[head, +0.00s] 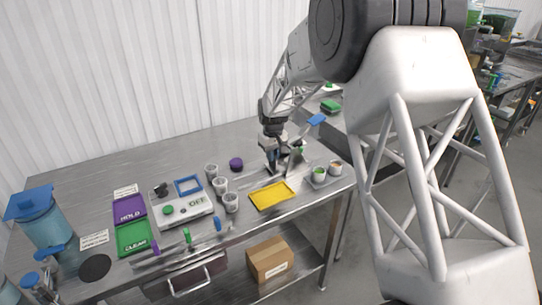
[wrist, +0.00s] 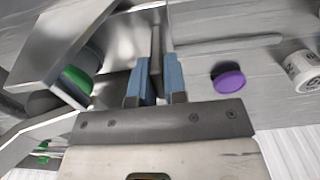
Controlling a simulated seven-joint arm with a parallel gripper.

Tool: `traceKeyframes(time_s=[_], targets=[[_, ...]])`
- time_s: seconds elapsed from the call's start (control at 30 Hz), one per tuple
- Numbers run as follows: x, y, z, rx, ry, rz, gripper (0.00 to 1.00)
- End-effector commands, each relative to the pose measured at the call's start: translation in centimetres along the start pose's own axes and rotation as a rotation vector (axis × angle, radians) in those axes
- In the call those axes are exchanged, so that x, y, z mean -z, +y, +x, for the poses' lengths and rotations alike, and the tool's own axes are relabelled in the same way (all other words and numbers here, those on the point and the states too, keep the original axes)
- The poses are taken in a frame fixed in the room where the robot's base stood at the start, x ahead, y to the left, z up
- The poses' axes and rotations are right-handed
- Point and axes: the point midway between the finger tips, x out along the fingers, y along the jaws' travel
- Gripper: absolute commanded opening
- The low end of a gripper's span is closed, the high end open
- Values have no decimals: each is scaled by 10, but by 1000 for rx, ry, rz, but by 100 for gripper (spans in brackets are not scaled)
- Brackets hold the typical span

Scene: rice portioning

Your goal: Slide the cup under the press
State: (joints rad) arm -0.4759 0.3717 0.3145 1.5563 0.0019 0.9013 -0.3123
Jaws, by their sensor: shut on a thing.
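My gripper (head: 272,155) is low over the right part of the steel table, beside an upright metal fixture (head: 294,162) that may be the press. In the wrist view, the blue fingers of my gripper (wrist: 155,82) are closed around a thin grey bar (wrist: 155,48). The metal fixture (wrist: 62,42) fills the left of that view, with a green round part (wrist: 77,79) half hidden by it. A cup with green contents (head: 319,176) and another cup (head: 335,168) stand right of the fixture. I cannot tell which cup the task means; none shows between the fingers.
Several pale cups (head: 221,186) stand left of a yellow tray (head: 270,196). A scale (head: 182,208), purple pad (head: 130,209), green pad (head: 135,238) and blue-lidded container (head: 42,216) are further left.

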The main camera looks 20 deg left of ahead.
Motion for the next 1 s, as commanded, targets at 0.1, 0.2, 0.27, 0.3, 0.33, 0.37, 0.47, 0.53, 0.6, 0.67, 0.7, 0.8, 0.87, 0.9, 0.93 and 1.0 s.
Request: traceKeyframes(time_s=[0.1, 0.2, 0.27, 0.3, 0.33, 0.37, 0.47, 0.53, 0.6, 0.67, 0.7, 0.8, 0.87, 0.9, 0.93, 1.0], targets=[[0, 6, -1, -4, 3, 3, 26], [0, 5, -1, -3, 3, 3, 38], [0, 5, -1, -3, 3, 2, 38], [0, 4, -1, -3, 2, 2, 38], [0, 4, -1, -3, 2, 2, 38], [0, 4, -1, -3, 2, 2, 38], [0, 4, -1, -3, 2, 2, 38], [0, 4, -2, -3, 2, 2, 38], [0, 4, -5, -3, 3, 2, 38], [0, 4, -8, -3, 3, 2, 38], [0, 4, -11, -3, 3, 2, 38], [0, 4, -21, -3, 3, 2, 38], [0, 4, -28, -3, 4, 2, 38], [0, 4, -33, -3, 4, 2, 38], [0, 4, -37, -3, 4, 2, 38], [0, 4, -46, -3, 3, 2, 38]])
